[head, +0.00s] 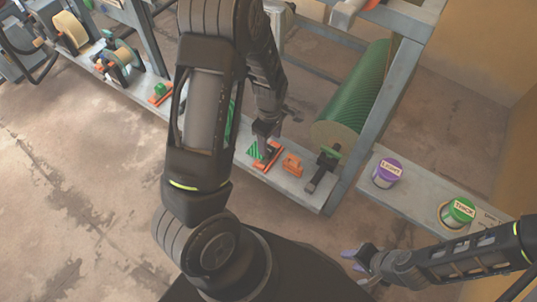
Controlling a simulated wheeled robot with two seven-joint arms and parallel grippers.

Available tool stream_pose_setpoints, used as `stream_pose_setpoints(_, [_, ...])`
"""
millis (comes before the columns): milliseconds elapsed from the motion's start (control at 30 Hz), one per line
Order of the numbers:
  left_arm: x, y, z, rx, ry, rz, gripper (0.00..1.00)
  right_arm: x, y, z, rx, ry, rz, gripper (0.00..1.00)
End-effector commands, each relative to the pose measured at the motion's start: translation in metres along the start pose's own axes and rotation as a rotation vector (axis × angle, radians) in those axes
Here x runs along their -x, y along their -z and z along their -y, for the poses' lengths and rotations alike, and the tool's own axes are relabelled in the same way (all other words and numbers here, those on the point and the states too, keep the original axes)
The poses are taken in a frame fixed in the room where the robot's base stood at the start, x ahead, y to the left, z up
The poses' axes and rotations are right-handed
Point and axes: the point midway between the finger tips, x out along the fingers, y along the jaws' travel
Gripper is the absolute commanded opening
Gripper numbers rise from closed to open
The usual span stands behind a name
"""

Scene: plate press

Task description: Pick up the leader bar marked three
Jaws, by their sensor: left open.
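My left gripper (264,138) is open and points down at the bench rail, just above an orange piece (265,159) with a green striped part beside it. I cannot tell whether its fingers touch that piece. A smaller orange block (292,165) sits just to the right on the same rail. No number three is readable on any piece, so I cannot tell which one is the leader bar. My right gripper (360,261) is low at the right, off the rail, with something purple at its tips; its jaws are too small to read.
A green ribbed roller (352,104) stands in the grey frame behind the rail. A black clamp (322,170) is near the rail's right end. Purple (386,173) and green (458,212) labelled tins stand on a grey shelf at right. The floor at left is clear.

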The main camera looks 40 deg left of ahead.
Motion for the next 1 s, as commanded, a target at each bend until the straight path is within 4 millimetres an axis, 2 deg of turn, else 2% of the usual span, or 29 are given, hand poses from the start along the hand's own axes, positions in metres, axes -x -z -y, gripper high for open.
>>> stream_pose_setpoints(267, [-0.002, 0.000, 0.000, -0.001, -0.001, 0.000, 0.58, -0.001, 0.000, 0.000, 0.000, 0.000, 0.000, 0.36])
stream_pose_setpoints(633, [-0.048, 0.001, 0.000, 0.000, -0.001, 0.000, 0.58, -0.016, 0.000, -0.006, -0.001, 0.000, 0.000, 0.36])
stream_pose_setpoints(1000, [-0.051, 0.001, 0.000, -0.001, -0.002, 0.000, 0.58, -0.015, 0.000, -0.006, -0.001, 0.000, 0.000, 0.36])
